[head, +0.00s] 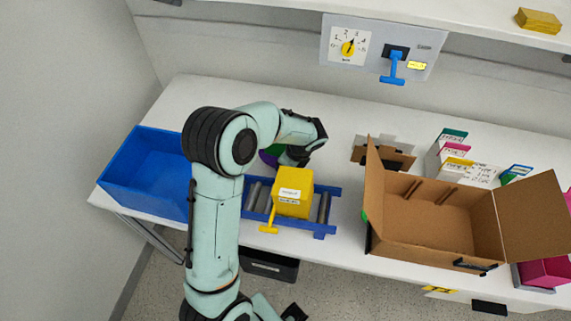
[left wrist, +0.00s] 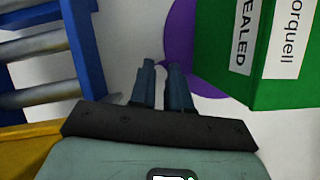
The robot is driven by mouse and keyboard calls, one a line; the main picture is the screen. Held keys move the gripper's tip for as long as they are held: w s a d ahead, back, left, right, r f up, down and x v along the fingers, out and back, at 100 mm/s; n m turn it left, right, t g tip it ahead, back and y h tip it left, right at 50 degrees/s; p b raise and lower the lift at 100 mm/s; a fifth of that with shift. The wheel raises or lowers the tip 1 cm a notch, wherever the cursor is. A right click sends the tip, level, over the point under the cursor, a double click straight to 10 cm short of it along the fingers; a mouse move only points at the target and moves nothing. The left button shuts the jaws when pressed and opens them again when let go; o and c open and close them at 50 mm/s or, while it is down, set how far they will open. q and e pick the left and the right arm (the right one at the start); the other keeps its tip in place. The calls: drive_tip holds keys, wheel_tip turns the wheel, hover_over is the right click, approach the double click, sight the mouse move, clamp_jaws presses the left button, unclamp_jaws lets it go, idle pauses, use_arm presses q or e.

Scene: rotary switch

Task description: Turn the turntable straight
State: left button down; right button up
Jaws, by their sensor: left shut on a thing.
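The turntable is a purple disc with a green box on it. In the head view, only a small purple part of the turntable (head: 267,158) and a bit of the green box (head: 275,149) show behind my left arm. In the left wrist view, the purple disc (left wrist: 178,38) lies just beyond the fingers, with the green box (left wrist: 230,55) on the right, set at a slant. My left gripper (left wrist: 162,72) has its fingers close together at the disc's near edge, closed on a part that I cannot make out. Its fingertips are hidden in the head view. My right gripper is not visible.
A blue roller conveyor (head: 326,208) carries a yellow box (head: 293,195) close to my left gripper. A blue bin (head: 145,175) stands at the left. An open cardboard box (head: 435,225) stands at the right. A wall panel (head: 380,48) has a dial and a blue lever.

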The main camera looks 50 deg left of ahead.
use_arm(q)
drive_tip(key=shift+a, duration=0.1)
idle(0.3)
drive_tip(key=c, duration=1.1)
unclamp_jaws()
drive_tip(key=p+v, duration=0.1)
drive_tip(key=v, duration=1.2)
drive_tip(key=shift+r, duration=0.15)
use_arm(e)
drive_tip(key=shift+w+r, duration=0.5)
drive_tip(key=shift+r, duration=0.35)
